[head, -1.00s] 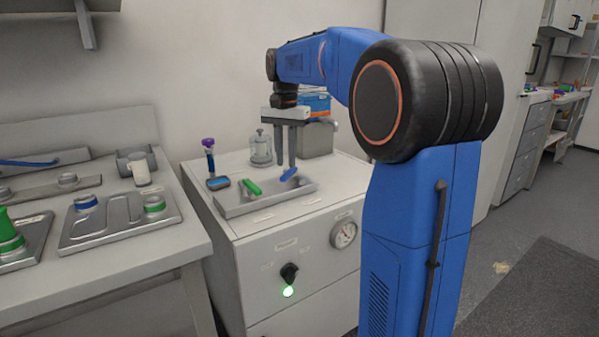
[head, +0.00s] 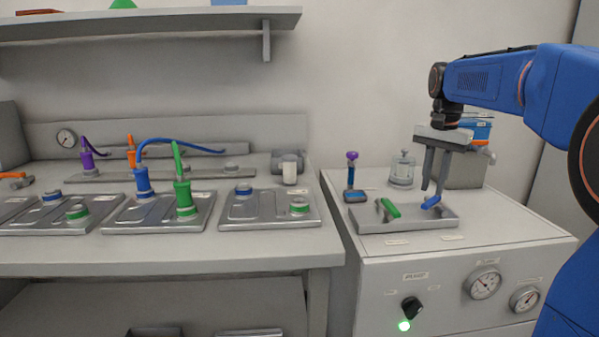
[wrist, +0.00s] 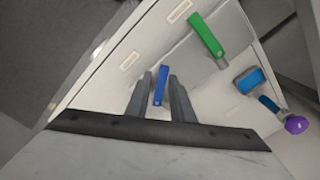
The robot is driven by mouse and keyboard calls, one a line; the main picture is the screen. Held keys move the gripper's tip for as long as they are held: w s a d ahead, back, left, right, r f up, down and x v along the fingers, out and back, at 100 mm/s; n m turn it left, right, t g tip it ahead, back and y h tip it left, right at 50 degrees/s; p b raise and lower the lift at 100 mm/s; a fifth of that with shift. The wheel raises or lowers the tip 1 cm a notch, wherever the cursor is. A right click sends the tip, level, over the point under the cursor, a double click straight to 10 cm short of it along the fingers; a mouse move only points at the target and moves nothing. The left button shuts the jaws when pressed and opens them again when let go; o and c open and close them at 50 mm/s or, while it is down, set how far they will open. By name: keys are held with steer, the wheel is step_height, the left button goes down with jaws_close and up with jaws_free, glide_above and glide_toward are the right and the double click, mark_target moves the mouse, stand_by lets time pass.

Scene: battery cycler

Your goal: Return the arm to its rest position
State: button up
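My gripper (head: 433,192) points down over the metal tray on top of the white cabinet, at the end of my blue arm. Its two grey fingers are apart, so it is open. In the wrist view, a blue lever (wrist: 161,86) shows between the fingers, with a little space visible beside it. In the head view, the blue lever (head: 431,202) sits in the tray right by the fingertips. I cannot tell whether a finger touches it. A green lever (head: 390,208) is in the tray to the left, clear of my gripper.
The metal tray (head: 408,222) has a raised rim. A glass jar (head: 402,172), a purple-topped tool (head: 351,170) and a grey box (head: 464,172) stand behind it. Below are a black knob, a lit green lamp and gauges. The left bench (head: 170,254) holds trays with coloured connectors.

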steer(key=s+a+f+n+t, duration=0.1)
steer(key=s+a+f+n, duration=0.2)
steer(key=s+f, duration=0.3)
steer(key=s+a+f+n+t, duration=0.2)
steer(key=s+f, duration=0.4)
steer(key=s, duration=0.8)
steer(key=s+a+f+n+t, duration=0.1)
steer(key=s+a+f+n, duration=0.4)
steer(key=s, duration=0.5)
steer(key=shift+f, duration=0.85)
steer(key=shift+s, duration=0.1)
steer(key=o, duration=0.3)
steer(key=shift+o, duration=0.2)
steer(key=shift+r, duration=0.3)
step_height(320, 180, up, 30)
steer(key=r+m+g, duration=0.1)
steer(key=m+g, duration=0.3)
steer(key=m, duration=0.6)
glide_above(429, 201)
steer(key=shift+m, duration=0.3)
step_height(429, 201, down, 18)
steer(key=shift+s+r, duration=0.1)
steer(key=shift+s, duration=0.05)
